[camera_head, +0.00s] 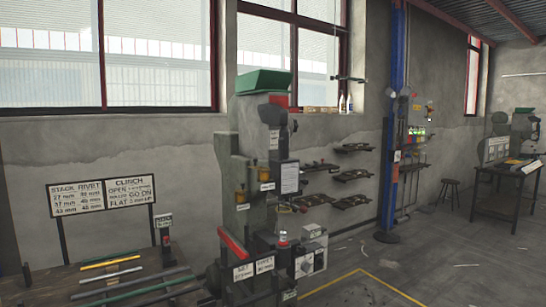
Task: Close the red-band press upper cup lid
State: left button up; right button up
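A tall grey press (243,130) stands near the middle, with a green hopper (263,82) on top. A red patch (279,100) shows just under the hopper; I cannot tell if it is a band around the press. Neither of my grippers is in view.
A table (60,285) with coloured rods is at the lower left, with signboards (101,196) behind it. A blue post (396,80) stands right of the press. A second press (524,125) and a dark table (508,178) are far right. Floor at the lower right is mostly clear.

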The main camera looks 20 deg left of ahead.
aim_at(255, 163)
jog(key=i+l+u, duration=0.1)
jog(key=i+u, duration=0.35)
jog(key=i+l+u, duration=0.3)
jog(key=i+u, duration=0.15)
jog(key=i+l+u, duration=0.5)
jog(key=k+j, duration=0.05)
